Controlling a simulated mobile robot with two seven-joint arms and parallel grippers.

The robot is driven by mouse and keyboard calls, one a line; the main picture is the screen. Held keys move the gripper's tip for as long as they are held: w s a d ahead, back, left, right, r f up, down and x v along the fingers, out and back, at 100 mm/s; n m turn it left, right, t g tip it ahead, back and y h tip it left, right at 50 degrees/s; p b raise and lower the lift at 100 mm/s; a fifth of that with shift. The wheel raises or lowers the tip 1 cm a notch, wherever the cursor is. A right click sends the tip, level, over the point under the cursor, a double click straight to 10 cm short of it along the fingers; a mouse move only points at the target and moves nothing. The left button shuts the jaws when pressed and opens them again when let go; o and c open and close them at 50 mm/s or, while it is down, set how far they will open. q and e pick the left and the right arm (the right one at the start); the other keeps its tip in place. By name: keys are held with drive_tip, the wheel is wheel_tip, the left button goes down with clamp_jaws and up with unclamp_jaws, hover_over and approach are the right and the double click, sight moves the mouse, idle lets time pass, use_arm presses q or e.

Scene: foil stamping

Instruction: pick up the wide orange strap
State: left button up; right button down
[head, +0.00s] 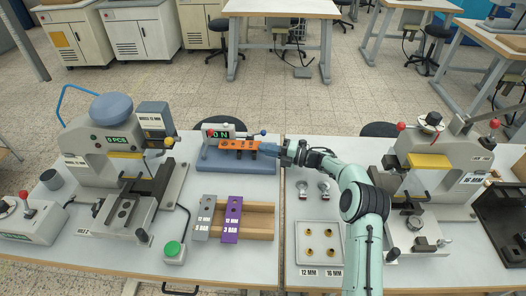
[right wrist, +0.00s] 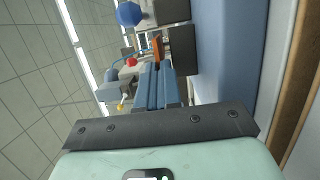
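The wide orange strap (head: 238,144) lies lengthwise at the front of a small blue-based device with a "0 N" readout, behind the middle of the table. It has dark holes or marks along it. My right gripper (head: 267,149) reaches in from the right at the strap's right end. In the right wrist view its blue fingers (right wrist: 156,82) are close together, with the orange strap (right wrist: 156,50) at their tips, and they look shut on its end. The fingers hide that end. My left gripper is not in view.
A wooden rack (head: 259,221) holds a grey strap (head: 204,218) and a purple strap (head: 232,220). Presses stand left (head: 110,148) and right (head: 432,160). A green button (head: 174,249) and a tray (head: 319,244) with brass pieces are nearer the front edge.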

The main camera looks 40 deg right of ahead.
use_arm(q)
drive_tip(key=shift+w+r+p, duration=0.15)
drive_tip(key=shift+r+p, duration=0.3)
use_arm(e)
wheel_tip(320, 180, up, 19)
drive_tip(key=shift+f, duration=0.1)
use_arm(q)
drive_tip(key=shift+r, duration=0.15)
use_arm(e)
drive_tip(key=shift+r, duration=0.2)
use_arm(q)
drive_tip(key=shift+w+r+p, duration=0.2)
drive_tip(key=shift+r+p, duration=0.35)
drive_tip(key=shift+p, duration=0.05)
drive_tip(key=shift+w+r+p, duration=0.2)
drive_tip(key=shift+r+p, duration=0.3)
drive_tip(key=shift+p, duration=0.05)
use_arm(e)
drive_tip(key=shift+r, duration=1.3)
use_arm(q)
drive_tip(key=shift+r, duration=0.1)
use_arm(e)
drive_tip(key=shift+r, duration=0.1)
